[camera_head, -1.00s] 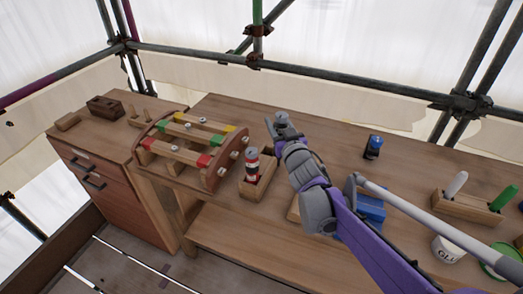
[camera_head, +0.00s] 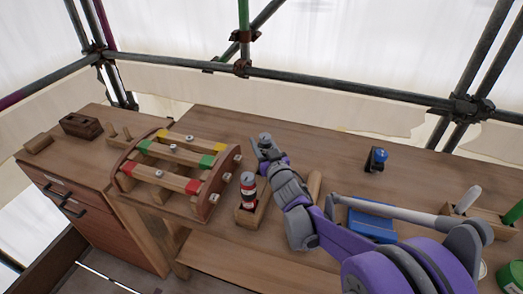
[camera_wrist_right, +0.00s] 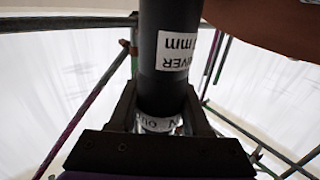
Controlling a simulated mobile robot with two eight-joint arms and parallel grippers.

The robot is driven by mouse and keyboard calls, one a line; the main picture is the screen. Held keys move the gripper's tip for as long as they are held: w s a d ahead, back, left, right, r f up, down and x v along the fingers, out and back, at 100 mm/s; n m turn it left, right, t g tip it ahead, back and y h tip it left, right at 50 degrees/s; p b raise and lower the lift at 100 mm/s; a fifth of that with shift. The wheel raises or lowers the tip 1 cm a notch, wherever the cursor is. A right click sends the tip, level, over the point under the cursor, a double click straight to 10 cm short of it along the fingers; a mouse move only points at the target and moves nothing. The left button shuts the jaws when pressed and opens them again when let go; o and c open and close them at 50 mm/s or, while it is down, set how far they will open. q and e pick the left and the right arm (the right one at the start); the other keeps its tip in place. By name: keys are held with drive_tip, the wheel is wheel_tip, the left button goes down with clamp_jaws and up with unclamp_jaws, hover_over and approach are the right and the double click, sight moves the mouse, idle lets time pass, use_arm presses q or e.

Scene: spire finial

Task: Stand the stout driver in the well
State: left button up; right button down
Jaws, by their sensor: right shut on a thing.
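My right gripper (camera_head: 264,150) is shut on a dark cylinder, the driver (camera_wrist_right: 172,45). In the right wrist view the driver stands between the jaws, with a white label reading partly "IVER" and "mm". In the head view only its grey top (camera_head: 265,138) shows clearly, above the bench right of the wooden rack. A red, white and black banded cylinder (camera_head: 248,188) stands upright in a wooden block (camera_head: 251,216) just left of and nearer than the gripper. I cannot tell which opening is the well. My left gripper is not in view.
The curved wooden rack (camera_head: 208,200) with red, green and yellow banded bars stands left of the gripper. A blue box (camera_head: 371,222) lies partly behind my right arm. A small blue-topped thing (camera_head: 377,158) stands at the back. The bench's back middle is clear.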

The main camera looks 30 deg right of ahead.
drive_tip(key=shift+f, duration=1.2)
drive_tip(key=shift+c, duration=1.8)
unclamp_jaws()
drive_tip(key=s+a, duration=0.2)
drive_tip(key=s, duration=0.9)
drive_tip(key=shift+s, duration=0.4)
drive_tip(key=shift+a, duration=0.1)
